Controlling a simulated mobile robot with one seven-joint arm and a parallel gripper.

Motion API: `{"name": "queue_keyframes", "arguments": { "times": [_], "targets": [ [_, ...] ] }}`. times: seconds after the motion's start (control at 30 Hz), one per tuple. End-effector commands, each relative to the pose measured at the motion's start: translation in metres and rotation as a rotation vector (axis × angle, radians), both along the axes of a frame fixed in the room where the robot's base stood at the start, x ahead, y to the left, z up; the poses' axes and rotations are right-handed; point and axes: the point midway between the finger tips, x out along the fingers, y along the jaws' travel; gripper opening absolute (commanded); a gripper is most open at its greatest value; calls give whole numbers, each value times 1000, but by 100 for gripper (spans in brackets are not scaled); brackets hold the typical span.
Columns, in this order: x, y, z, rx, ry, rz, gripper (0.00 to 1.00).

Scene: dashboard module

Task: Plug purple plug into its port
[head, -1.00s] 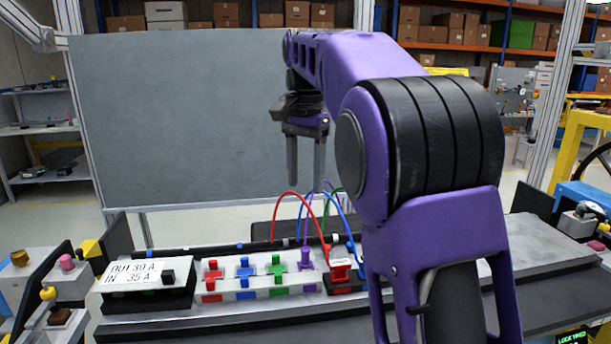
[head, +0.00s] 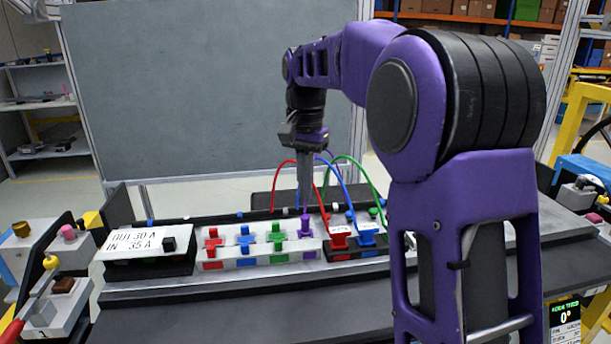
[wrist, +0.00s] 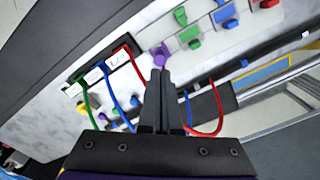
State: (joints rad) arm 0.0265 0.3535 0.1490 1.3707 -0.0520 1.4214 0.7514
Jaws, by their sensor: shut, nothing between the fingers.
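The purple piece that looks like the plug (head: 305,224) stands upright at the right end of the row of coloured pieces on the light panel. In the wrist view a purple piece (wrist: 160,55) lies just beyond my fingertips. My gripper (head: 304,205) points down close above it, fingers together and nothing between them. I cannot tell whether the tips touch it. A second purple block (head: 308,256) sits in the panel's lower front row. I cannot make out the purple port for certain.
Red (head: 338,240) and blue (head: 368,239) cabled plugs stand right of the purple piece. Red, blue and green cables arch close around my fingers. Red, blue and green pieces (head: 277,235) stand to the left, beside a labelled display box (head: 145,243).

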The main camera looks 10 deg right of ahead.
Motion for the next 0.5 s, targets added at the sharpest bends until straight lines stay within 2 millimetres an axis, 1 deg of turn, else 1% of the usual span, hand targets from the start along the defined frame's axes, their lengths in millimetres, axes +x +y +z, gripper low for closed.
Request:
{"name": "queue_keyframes", "arguments": {
  "times": [0.03,0.23,0.33,0.5],
  "targets": [
    [0,0,-9,0,1,-1,0],
    [0,-1,-36,0,0,-2,0],
    [0,-1,-43,0,0,-2,0],
    [0,-1,-44,-1,-1,-2,0]
  ]
}}
